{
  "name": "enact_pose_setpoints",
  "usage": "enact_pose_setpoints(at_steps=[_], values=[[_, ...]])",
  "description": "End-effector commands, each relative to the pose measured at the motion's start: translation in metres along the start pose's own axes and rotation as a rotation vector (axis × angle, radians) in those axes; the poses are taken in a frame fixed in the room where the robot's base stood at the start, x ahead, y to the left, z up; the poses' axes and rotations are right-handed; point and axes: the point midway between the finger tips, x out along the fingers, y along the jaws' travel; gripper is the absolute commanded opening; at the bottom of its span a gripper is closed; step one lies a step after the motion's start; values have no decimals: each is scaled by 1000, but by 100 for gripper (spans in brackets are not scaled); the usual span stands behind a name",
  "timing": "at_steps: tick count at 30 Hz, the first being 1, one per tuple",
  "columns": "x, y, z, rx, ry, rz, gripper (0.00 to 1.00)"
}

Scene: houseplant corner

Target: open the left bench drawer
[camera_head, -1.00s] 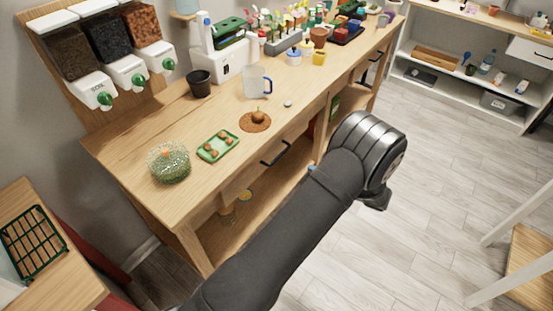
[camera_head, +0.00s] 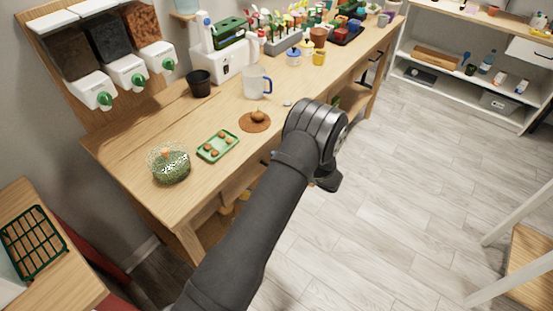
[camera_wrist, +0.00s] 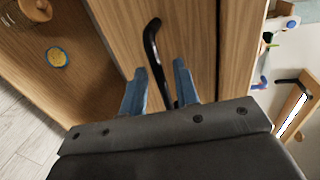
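The left bench drawer has a plain wooden front (camera_wrist: 190,30) and looks shut in its frame. Its black bar handle (camera_wrist: 153,45) runs lengthwise through the wrist view. My gripper (camera_wrist: 160,68) is open, with one blue-grey finger on each side of the handle. The handle's near end lies between the fingers, with a visible gap to the left finger; whether the right finger touches it I cannot tell. In the head view my arm hides the fingers and most of the drawer front.
Floor (camera_head: 410,190) in front is clear.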

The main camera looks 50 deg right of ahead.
Motion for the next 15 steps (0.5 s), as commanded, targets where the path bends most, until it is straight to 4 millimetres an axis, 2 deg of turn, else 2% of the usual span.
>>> enact_pose_setpoints(at_steps=[5, 13, 15], values=[[12, 0, 0, 1, 0, 0, 28], [13, 0, 0, 1, 0, 0, 28], [13, 0, 0, 1, 0, 0, 17]])
